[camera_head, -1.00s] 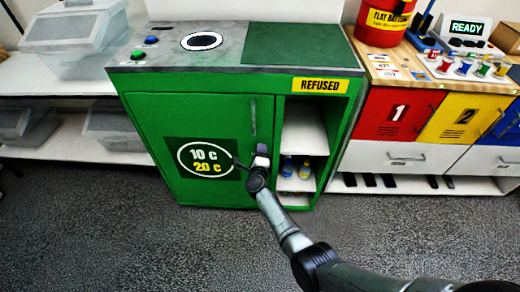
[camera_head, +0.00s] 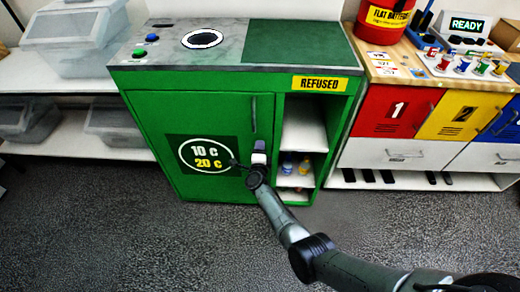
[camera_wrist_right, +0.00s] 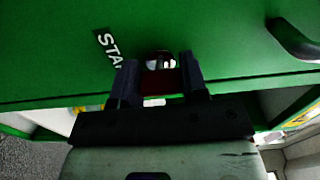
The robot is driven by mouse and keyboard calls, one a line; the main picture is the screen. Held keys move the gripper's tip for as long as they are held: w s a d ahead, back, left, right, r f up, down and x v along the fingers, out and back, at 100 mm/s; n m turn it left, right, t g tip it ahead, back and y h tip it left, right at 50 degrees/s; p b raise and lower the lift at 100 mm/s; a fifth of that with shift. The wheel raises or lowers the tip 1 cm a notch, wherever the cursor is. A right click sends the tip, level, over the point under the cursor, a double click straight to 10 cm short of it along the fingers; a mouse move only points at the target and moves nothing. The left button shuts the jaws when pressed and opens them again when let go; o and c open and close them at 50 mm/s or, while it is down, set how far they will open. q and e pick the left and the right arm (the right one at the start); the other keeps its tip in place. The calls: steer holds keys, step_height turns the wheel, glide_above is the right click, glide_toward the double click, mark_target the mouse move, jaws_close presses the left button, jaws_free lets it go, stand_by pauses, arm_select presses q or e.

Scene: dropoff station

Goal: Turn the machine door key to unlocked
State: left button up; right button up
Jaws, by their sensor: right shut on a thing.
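The green machine (camera_head: 215,115) has a door with a "10 c 20 c" sign and a vertical handle (camera_head: 254,112). My right gripper (camera_head: 260,147) is at the door's lower right, below the handle. In the right wrist view, my right gripper (camera_wrist_right: 160,75) has its two dark fingers on either side of a small key (camera_wrist_right: 160,62) with a shiny round part and a dark red part below it. The fingers are shut on it, against the green face. A label reading "STA" (camera_wrist_right: 107,45) is partly hidden by a finger. The key's turn angle is unclear. My left gripper is out of view.
Open shelves with small bottles (camera_head: 296,166) lie right of the door, under a "REFUSED" sign (camera_head: 320,84). A dark handle (camera_wrist_right: 295,40) shows at the wrist view's right. Clear bins (camera_head: 75,45) stand left. A cabinet with numbered doors (camera_head: 395,113) stands right. The floor in front is clear.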

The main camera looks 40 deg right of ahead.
steer(key=o, duration=0.9)
steer(key=shift+s+a, duration=0.15)
steer(key=shift+p+v, duration=2.75)
steer(key=shift+v, duration=4)
